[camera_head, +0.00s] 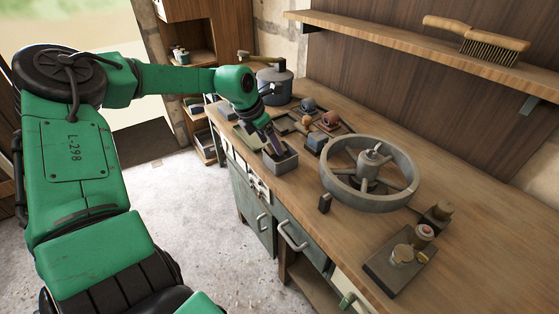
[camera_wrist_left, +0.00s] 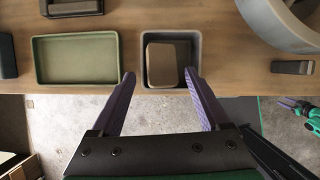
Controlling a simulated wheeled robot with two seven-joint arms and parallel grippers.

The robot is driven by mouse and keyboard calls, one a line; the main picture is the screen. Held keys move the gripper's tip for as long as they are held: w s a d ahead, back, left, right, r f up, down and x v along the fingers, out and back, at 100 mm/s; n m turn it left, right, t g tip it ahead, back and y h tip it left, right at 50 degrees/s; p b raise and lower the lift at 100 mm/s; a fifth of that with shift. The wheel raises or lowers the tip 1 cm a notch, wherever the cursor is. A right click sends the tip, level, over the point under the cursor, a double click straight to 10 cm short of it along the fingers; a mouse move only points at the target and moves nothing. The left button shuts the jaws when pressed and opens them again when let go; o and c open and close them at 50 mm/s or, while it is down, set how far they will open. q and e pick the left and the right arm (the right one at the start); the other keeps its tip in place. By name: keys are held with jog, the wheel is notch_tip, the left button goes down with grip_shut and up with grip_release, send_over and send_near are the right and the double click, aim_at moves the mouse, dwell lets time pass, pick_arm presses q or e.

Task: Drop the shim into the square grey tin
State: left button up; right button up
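The square grey tin (camera_head: 291,162) stands near the front edge of the bench, and it also shows in the left wrist view (camera_wrist_left: 197,48). A flat brown rectangular piece (camera_wrist_left: 168,62), seemingly the shim, shows within the tin's outline. My left gripper (camera_head: 269,148) is over the tin, pointing down. In the left wrist view its purple fingers (camera_wrist_left: 160,74) are spread, with a gap between the left finger and the brown piece. The piece's exact height in the tin cannot be told. My right gripper (camera_wrist_left: 289,103) shows small at the right edge; its opening is unclear.
A green tray (camera_wrist_left: 76,60) lies left of the tin. A large grey pulley wheel (camera_head: 327,187) and a small dark block (camera_head: 324,202) are to the right. A plate with knobs (camera_head: 376,266) sits nearer the front. A grey pot (camera_head: 274,84) stands at the back.

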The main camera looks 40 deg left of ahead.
dwell(0.3)
pick_arm(q)
jog(key=b+v, duration=0.1)
jog(key=v, duration=1.3)
jog(key=shift+r, duration=0.25)
jog(key=shift+s, duration=0.1)
